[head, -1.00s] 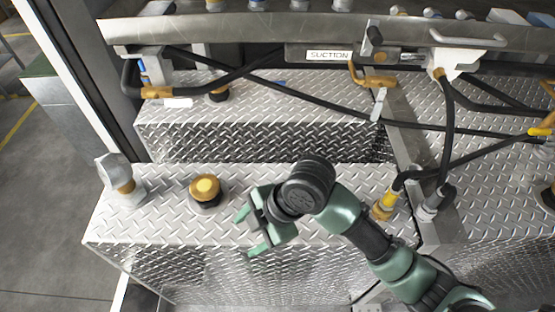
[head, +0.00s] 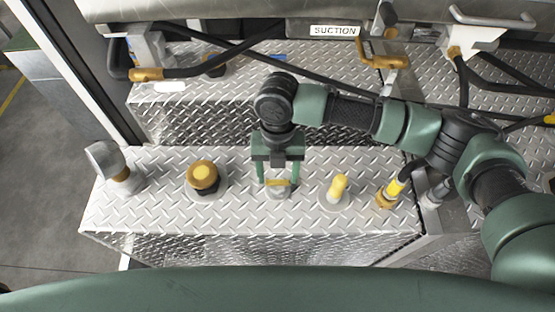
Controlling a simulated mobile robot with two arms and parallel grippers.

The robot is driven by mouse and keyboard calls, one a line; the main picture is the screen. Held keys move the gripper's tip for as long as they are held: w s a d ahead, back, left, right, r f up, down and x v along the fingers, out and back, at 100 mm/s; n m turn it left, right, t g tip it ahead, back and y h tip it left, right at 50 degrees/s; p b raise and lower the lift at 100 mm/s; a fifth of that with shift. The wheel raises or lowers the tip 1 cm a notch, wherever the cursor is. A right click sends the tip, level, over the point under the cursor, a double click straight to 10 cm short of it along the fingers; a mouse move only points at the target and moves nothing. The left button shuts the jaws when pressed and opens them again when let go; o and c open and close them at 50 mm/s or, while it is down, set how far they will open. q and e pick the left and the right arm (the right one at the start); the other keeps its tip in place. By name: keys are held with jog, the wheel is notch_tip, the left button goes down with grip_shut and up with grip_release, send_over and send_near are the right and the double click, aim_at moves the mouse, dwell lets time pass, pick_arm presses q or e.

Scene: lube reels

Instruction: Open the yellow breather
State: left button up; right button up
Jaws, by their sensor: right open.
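My right gripper (head: 278,180) is open and points down over the diamond-plate tank top. Its two green fingers stand on either side of a small metal fitting with a yellow top (head: 278,190); I cannot tell if they touch it. To its right stands a fitting with an upright yellow cap (head: 339,187). To its left stands a round dark cap with a yellow-gold top (head: 202,175). The frames do not label which of these is the breather. My left gripper is not in view.
A silver elbow fitting (head: 106,160) stands at the tank's left end. A yellow-and-brass hose fitting (head: 388,195) stands near the right end. Black hoses and a SUCTION label (head: 334,31) lie behind. The tank's front edge is clear.

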aim_at(278, 184)
jog(key=shift+s+f, duration=0.2)
jog(key=shift+f, duration=1.05)
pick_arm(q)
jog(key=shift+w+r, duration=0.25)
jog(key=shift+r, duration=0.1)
pick_arm(e)
jog(key=shift+f, duration=0.15)
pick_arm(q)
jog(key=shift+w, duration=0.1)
pick_arm(e)
jog(key=c, duration=1)
jog(key=n, duration=0.5)
jog(key=shift+h, duration=0.3)
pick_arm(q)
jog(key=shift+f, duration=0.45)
pick_arm(e)
jog(key=shift+n, duration=0.7)
pick_arm(q)
jog(key=shift+b, duration=0.3)
